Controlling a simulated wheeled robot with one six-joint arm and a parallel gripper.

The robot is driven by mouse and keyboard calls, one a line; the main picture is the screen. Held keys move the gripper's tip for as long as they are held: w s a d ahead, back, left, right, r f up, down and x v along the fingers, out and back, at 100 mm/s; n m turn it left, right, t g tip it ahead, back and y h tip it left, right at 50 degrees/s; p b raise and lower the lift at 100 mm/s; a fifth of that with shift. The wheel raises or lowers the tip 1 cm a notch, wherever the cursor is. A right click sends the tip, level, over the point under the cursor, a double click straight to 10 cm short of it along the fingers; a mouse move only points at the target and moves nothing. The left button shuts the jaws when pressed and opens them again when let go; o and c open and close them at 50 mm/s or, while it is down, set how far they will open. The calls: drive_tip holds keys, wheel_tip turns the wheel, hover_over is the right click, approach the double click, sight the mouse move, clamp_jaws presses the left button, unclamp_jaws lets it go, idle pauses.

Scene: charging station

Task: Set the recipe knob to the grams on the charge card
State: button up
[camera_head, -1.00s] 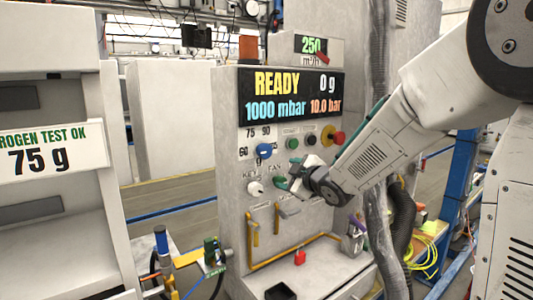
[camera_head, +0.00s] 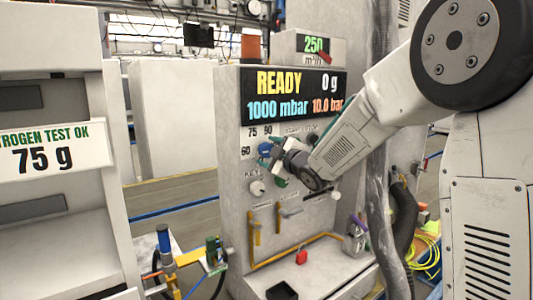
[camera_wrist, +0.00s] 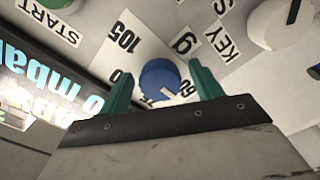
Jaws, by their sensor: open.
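The charge card (camera_head: 48,148) at the left reads "75 g" under a line ending "ROGEN TEST OK". The blue recipe knob (camera_head: 265,149) is on the charging panel, partly hidden by my gripper (camera_head: 274,166). In the wrist view the blue knob (camera_wrist: 159,79) shows between my two green fingers, with its white mark toward the bottom right. My gripper (camera_wrist: 162,88) is open around the knob's sides in that picture; I cannot tell if it touches. Labels 105 and part of a 60 show on the dial plate, others are cut off or hidden.
The display (camera_head: 292,96) reads READY, 0 g, 1000 mbar, 10.0 bar. A white key knob (camera_head: 257,188) sits below the recipe knob. Yellow handles (camera_head: 256,232) and a red padlock (camera_head: 301,258) are lower down. A grey hose (camera_head: 379,215) hangs at the right.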

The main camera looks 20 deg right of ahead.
drive_tip(key=c, duration=1)
drive_tip(key=shift+a, duration=0.45)
drive_tip(key=shift+d, duration=0.25)
drive_tip(key=shift+f, duration=0.15)
drive_tip(key=shift+s+f+m, duration=0.1)
drive_tip(key=shift+m, duration=2.75)
drive_tip(key=shift+s+f+m, duration=0.1)
drive_tip(key=shift+m, duration=3.05)
